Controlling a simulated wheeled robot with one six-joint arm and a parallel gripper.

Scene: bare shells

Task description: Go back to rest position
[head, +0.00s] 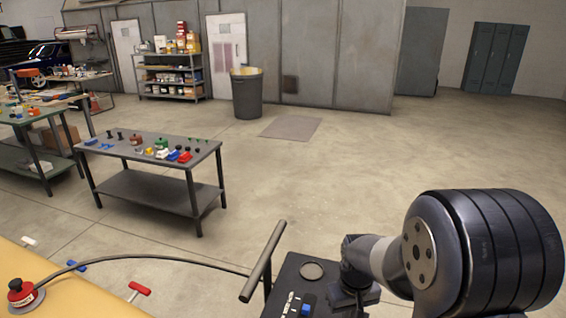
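My arm (480,250) shows at the lower right as a large dark ribbed joint with a lighter grey link beside it. My gripper is outside the head view, so I cannot see its fingers or whether it holds anything. No object is seen in contact with the visible part of the arm.
A dark bin (247,95), a stocked shelf (172,96) and grey lockers (493,60) stand at the back. The middle floor is open.

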